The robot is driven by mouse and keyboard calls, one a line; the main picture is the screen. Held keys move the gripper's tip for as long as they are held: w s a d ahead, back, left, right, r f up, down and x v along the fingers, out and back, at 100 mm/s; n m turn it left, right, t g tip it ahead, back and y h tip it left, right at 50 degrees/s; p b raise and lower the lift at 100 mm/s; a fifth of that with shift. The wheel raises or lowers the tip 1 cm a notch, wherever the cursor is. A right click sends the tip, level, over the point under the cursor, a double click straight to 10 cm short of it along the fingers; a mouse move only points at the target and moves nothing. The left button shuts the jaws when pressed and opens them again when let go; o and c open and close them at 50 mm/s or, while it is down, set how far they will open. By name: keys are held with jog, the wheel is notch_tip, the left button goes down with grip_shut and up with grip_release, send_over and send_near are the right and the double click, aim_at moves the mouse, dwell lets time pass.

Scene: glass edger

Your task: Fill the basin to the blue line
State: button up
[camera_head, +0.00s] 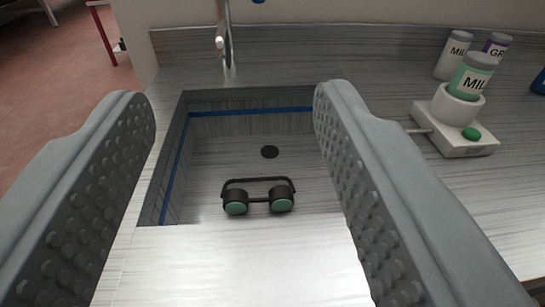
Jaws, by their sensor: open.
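The basin (175,141) is a square sink set in a metal-look counter, with a blue line (250,111) running along its inner walls. A dark round drain (270,152) shows on its floor, and I see no clear water surface. The right finger hides part of the basin's right side.
A white device (457,134) with a green button (471,134) stands on the counter at right, a green-labelled bottle (471,77) in its cup. Two more bottles (453,56) (496,45) stand behind. A blue object (539,82) shows at the right edge. A red-legged frame (102,33) stands at far left.

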jog(key=shift+c, duration=0.3)
jog(key=w+f+n+h, duration=0.1)
jog(key=w+n, duration=0.2)
jog(key=w, duration=1.2)
jog(key=w+d+f+n+h, duration=0.1)
jog(key=w+f+n, duration=0.1)
jog(key=w, duration=1.3)
jog(key=w+d+f+n+h, duration=0.1)
jog(key=w+n, duration=0.3)
jog(key=w, duration=1.2)
jog(key=shift+d+f, duration=0.25)
grip_shut()
